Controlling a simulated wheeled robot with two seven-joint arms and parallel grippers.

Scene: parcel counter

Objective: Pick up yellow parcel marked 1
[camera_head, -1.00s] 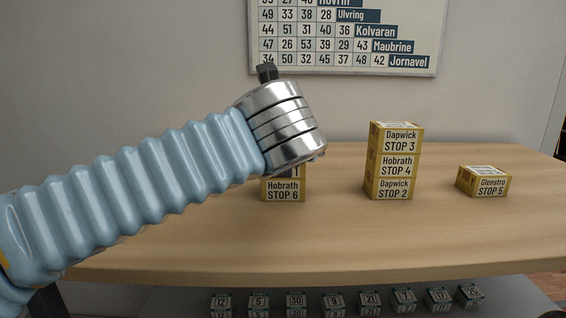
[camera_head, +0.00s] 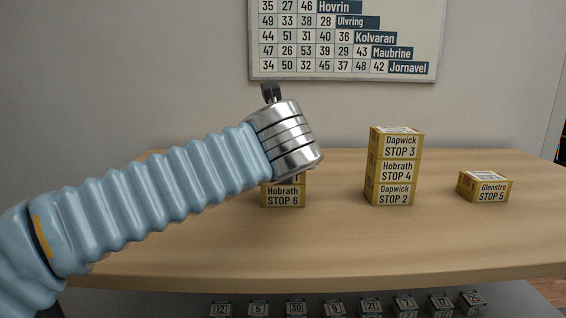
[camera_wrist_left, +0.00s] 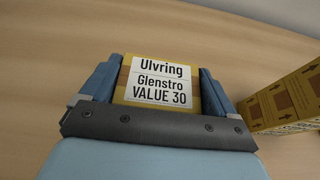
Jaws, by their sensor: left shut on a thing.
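A yellow parcel with a 1 on its front (camera_head: 297,181) sits on the Hobrath STOP 6 parcel (camera_head: 284,196) on the counter; my left arm hides most of it in the head view. In the left wrist view, a yellow parcel (camera_wrist_left: 126,92) with a white label reading Ulvring, Glenstro, VALUE 30 lies between the fingers of my left gripper (camera_wrist_left: 160,73). The gripper is shut on it, one finger on each side. In the head view the fingers are hidden behind my metal wrist. My right gripper is not in view.
A stack of three yellow parcels, Dapwick STOP 3 (camera_head: 399,148) on top, stands to the right. It may be the taller parcels (camera_wrist_left: 285,98) in the wrist view. Glenstro STOP 5 (camera_head: 487,189) lies farther right. The front of the wooden counter (camera_head: 350,245) is clear.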

